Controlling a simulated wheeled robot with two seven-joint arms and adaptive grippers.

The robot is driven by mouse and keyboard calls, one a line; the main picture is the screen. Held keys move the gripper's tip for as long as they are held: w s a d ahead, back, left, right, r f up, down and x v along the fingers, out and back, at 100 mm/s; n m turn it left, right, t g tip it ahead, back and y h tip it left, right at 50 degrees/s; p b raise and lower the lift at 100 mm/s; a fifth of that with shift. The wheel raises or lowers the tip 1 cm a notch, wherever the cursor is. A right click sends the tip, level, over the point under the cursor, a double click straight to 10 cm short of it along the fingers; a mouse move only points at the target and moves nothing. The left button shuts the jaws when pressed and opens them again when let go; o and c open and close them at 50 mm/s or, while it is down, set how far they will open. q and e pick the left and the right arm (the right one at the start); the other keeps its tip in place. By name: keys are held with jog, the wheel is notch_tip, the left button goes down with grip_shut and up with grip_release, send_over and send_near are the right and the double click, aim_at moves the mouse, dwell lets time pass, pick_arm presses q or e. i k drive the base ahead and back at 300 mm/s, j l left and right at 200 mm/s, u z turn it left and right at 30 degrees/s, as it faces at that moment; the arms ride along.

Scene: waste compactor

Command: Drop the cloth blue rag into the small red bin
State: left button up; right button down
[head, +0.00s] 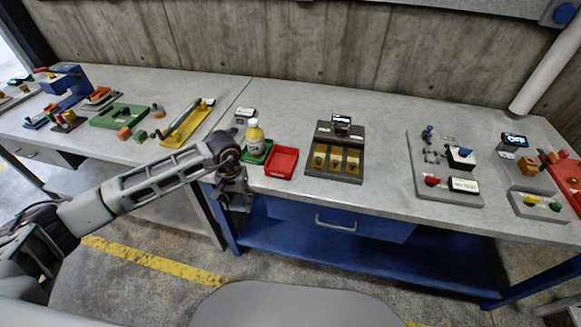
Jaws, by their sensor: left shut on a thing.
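The small red bin (281,163) sits open near the front edge of the workbench, just right of a yellow bottle. My left gripper (237,193) points down at the bench's front edge, to the left of the bin and a little nearer to me. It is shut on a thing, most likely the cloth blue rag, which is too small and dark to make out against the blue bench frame. I see no blue rag lying elsewhere. My right gripper is not in view.
A yellow bottle (254,137) stands on a green base (258,153) close behind my gripper. A dark panel with yellow parts (337,150) is right of the bin. A grey board with small parts (443,168) lies farther right. Bare bench lies between the panel and board.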

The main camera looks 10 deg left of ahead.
aim_at(284, 169)
jog(key=l+u, duration=0.1)
jog(key=l, duration=0.3)
jog(key=k+l+u, duration=0.1)
jog(key=l, duration=0.35)
jog(key=l+u, duration=0.1)
jog(key=l, duration=0.3)
jog(key=k+l+u, duration=0.1)
jog(key=l, duration=0.3)
jog(key=k+l+u, duration=0.1)
jog(key=l, duration=0.3)
